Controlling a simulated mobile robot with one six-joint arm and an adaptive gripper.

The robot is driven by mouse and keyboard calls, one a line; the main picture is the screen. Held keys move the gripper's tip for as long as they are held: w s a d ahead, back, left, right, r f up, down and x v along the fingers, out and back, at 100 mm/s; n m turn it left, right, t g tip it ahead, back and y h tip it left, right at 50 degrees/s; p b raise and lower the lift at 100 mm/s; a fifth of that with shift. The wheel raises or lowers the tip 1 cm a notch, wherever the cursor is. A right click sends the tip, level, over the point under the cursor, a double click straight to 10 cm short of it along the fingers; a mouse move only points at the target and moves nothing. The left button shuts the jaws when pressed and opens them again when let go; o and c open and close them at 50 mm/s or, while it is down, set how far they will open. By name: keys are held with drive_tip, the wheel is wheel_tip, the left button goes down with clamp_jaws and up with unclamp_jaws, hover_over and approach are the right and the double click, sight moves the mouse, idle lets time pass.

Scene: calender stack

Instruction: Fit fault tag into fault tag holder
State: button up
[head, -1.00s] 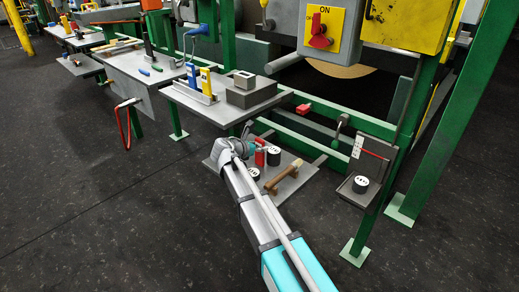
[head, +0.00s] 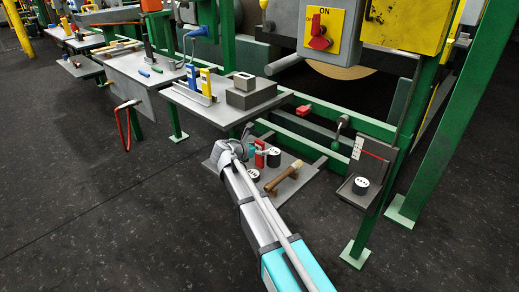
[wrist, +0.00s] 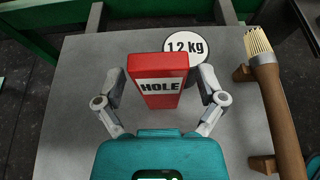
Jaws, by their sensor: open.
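The red fault tag (wrist: 158,72), labelled HOLE, stands on the grey lower shelf (wrist: 85,100). In the head view the tag (head: 260,155) shows beside the end of my arm. My gripper (wrist: 161,84) is open, with one finger on each side of the tag and a visible gap on both sides. On the upper table, a blue tag (head: 191,76) and a yellow tag (head: 206,82) stand in a grey rail (head: 196,95), which looks like the fault tag holder.
A white-topped 1.2 kg weight (wrist: 186,45) stands just behind the tag. A wooden-handled brush (wrist: 275,95) lies on supports at right.

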drive_tip(key=shift+r, duration=0.1)
drive_tip(key=shift+r, duration=0.1)
drive_tip(key=p+v, duration=0.5)
drive_tip(key=v, duration=0.7)
drive_tip(key=shift+d, duration=0.1)
idle(0.6)
drive_tip(key=d+f+m+g, duration=0.1)
drive_tip(key=d+m, duration=0.1)
drive_tip(key=d, duration=0.1)
drive_tip(key=s+d+f+m+g, duration=0.1)
drive_tip(key=d+m, duration=0.1)
drive_tip(key=d, duration=0.2)
drive_tip(key=s+d+f+m+g, duration=0.1)
drive_tip(key=d+m, duration=0.1)
drive_tip(key=d, duration=0.1)
drive_tip(key=shift+d+f+g, duration=0.3)
drive_tip(key=shift+d+f, duration=0.05)
drive_tip(key=shift+f, duration=0.05)
drive_tip(key=s+d+f+m+g+y, duration=0.3)
drive_tip(key=s+d+f+m+y, duration=0.1)
drive_tip(key=s+d+m, duration=0.4)
drive_tip(key=s+d+f+m+g+y, duration=0.3)
drive_tip(key=s+d+m, duration=0.6)
drive_tip(key=d+m, duration=0.3)
drive_tip(key=shift+s+d+f+m+g+y, duration=0.3)
drive_tip(key=shift+m+g+y, duration=0.35)
drive_tip(key=shift+m, duration=0.55)
